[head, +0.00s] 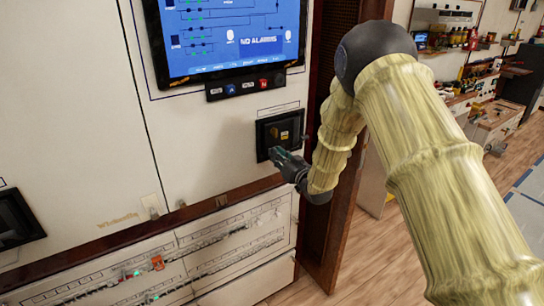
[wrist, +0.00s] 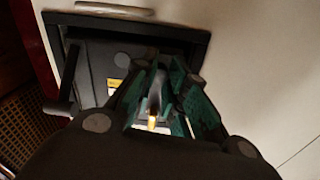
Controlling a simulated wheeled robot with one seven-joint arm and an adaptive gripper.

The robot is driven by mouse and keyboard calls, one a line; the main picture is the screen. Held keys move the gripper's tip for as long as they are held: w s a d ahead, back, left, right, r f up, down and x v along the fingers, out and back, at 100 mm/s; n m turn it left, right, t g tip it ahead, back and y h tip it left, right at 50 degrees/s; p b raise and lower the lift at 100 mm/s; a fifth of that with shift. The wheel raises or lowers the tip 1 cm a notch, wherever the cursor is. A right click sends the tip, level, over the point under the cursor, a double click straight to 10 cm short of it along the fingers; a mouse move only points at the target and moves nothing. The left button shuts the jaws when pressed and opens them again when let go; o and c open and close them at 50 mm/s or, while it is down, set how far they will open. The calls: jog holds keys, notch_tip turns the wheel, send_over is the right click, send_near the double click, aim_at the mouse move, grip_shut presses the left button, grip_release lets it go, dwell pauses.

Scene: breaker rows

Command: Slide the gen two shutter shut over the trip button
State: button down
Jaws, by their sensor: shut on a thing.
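A black-framed recessed unit (head: 281,131) is set in the cream wall panel below the screen, with a yellow label inside. Its frame also shows in the wrist view (wrist: 185,32), around a dark grey plate (wrist: 105,60), which looks like the shutter, with part of a yellow label beside it. My gripper (head: 275,154) is at the lower left of the unit. In the wrist view its green-padded fingers (wrist: 160,98) are close together on a small grey piece, apparently the shutter's grip. The fingers hide much of the opening; I cannot make out the trip button or any lettering.
A dark lever (wrist: 70,70) stands out at one side of the frame, close to the fingers. The screen (head: 233,38) has a button strip (head: 245,84) under it. A wooden ledge (head: 215,202) and breaker rows (head: 190,262) lie below. Another black unit (head: 15,220) is far left.

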jog(key=shift+a, duration=0.15)
jog(key=c, duration=1.4)
grip_release()
jog(key=shift+s+r, duration=0.1)
jog(key=shift+s, duration=0.05)
jog(key=shift+o, duration=0.2)
jog(key=v, duration=1.2)
